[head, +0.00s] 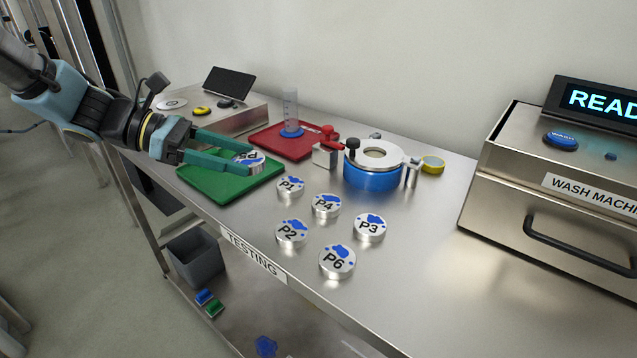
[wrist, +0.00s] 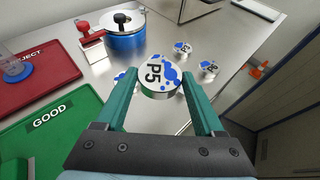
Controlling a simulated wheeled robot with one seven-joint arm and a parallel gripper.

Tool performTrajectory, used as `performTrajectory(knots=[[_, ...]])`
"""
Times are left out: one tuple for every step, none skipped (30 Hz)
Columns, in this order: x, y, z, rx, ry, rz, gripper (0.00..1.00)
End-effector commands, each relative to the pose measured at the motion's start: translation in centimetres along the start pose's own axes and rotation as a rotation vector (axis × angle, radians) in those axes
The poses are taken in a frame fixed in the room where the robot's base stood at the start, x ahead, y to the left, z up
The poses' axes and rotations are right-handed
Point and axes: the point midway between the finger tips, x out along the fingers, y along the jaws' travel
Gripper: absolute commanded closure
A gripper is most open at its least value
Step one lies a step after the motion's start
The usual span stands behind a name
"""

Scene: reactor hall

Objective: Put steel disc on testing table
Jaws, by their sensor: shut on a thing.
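My gripper (head: 252,157) is shut on a steel disc marked P5 (wrist: 158,74), with a finger on each side of it. The disc has blue blotches on its white top. In the head view the held disc (head: 249,158) appears in front of the green GOOD tray; its exact height is unclear. The testing table (head: 400,285) is a steel bench with a TESTING label on its front edge. Several similar discs stand on it, among them P1 (head: 290,186), P4 (head: 326,205), P2 (head: 292,232), P3 (head: 369,226) and P6 (head: 337,260).
The green tray (head: 215,189) and red REJECT tray (head: 275,147), with a cylinder (head: 290,110), lie at the left. A blue round device (head: 372,175) and yellow ring (head: 432,164) stand behind the discs. The wash machine (head: 540,190) is at right. Bare steel lies before it.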

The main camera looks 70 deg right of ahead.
Motion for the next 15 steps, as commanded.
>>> performTrajectory(knots=[[0.0,0.1,0.1,0.000,-0.001,0.000,1.00],[0.0,0.1,0.0,0.000,-0.001,0.000,1.00],[0.1,0.1,-0.2,-0.001,-0.002,0.000,1.00],[0.2,0.1,-0.5,-0.002,-0.002,-0.001,1.00],[0.4,0.1,-0.8,-0.004,-0.003,-0.002,1.00],[0.7,0.0,-1.4,-0.004,-0.003,-0.003,1.00],[0.9,0.0,-1.9,-0.004,-0.003,-0.004,1.00],[1.1,0.0,-2.5,-0.005,-0.003,-0.004,1.00],[1.4,0.0,-3.1,-0.004,-0.003,-0.003,1.00],[1.6,0.0,-3.6,-0.005,-0.003,-0.003,1.00],[1.8,0.0,-4.0,-0.003,-0.003,-0.002,1.00],[1.9,0.0,-4.5,-0.004,-0.003,-0.002,1.00],[2.0,0.0,-4.7,-0.003,-0.003,-0.002,1.00],[2.1,0.1,-5.0,-0.001,-0.003,-0.001,1.00],[2.2,0.1,-5.2,-0.001,-0.002,-0.001,1.00]])
